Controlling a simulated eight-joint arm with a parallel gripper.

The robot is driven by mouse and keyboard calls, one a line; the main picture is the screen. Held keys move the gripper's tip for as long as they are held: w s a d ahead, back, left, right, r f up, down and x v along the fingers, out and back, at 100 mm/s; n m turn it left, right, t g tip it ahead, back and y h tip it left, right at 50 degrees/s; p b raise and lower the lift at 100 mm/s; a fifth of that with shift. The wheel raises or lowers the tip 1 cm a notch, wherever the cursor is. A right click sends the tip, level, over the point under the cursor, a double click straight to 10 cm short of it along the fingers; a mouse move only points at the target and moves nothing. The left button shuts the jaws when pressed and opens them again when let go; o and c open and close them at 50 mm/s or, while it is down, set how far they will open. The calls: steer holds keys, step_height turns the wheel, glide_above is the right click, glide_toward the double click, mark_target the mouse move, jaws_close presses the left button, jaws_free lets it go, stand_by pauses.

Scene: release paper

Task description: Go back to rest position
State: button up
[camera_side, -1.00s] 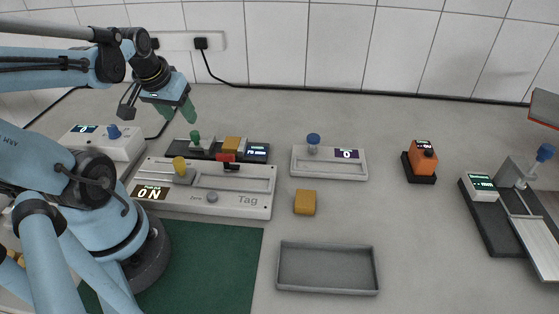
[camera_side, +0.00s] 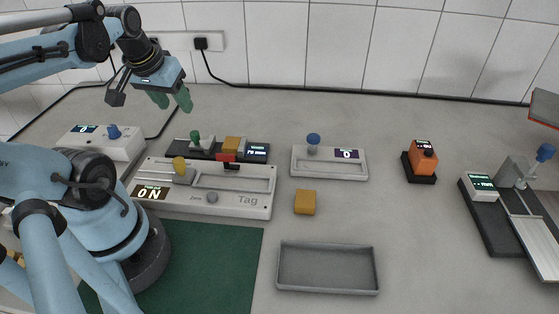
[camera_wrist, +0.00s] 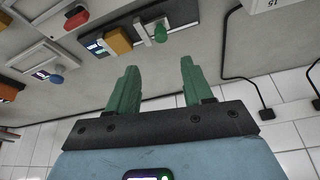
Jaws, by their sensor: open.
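My gripper (camera_side: 171,99) is at the upper left in the side view, in the air above the devices at the back of the table. Its two green fingers point down, apart, with nothing between them. In the wrist view my gripper (camera_wrist: 158,80) also shows open and empty.
A yellow block (camera_side: 305,202) and a grey tray (camera_side: 328,291) lie mid-table. A blue-knobbed device (camera_side: 330,172), an orange device (camera_side: 422,160) and a dark slide device (camera_side: 492,225) stand rightward. A white box (camera_side: 107,150) stands left. The tiled wall (camera_side: 420,40) is close behind.

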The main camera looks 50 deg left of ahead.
steer(key=w+d+m+t+h, duration=0.1)
steer(key=w+d+m, duration=0.2)
steer(key=d, duration=0.5)
steer(key=w+d+f+m+t+h, duration=0.1)
steer(key=w+d+m, duration=0.3)
steer(key=d, duration=0.4)
steer(key=shift+w+d+t+h, duration=0.15)
steer(key=shift+w+t+h, duration=0.15)
steer(key=shift+w+t, duration=0.4)
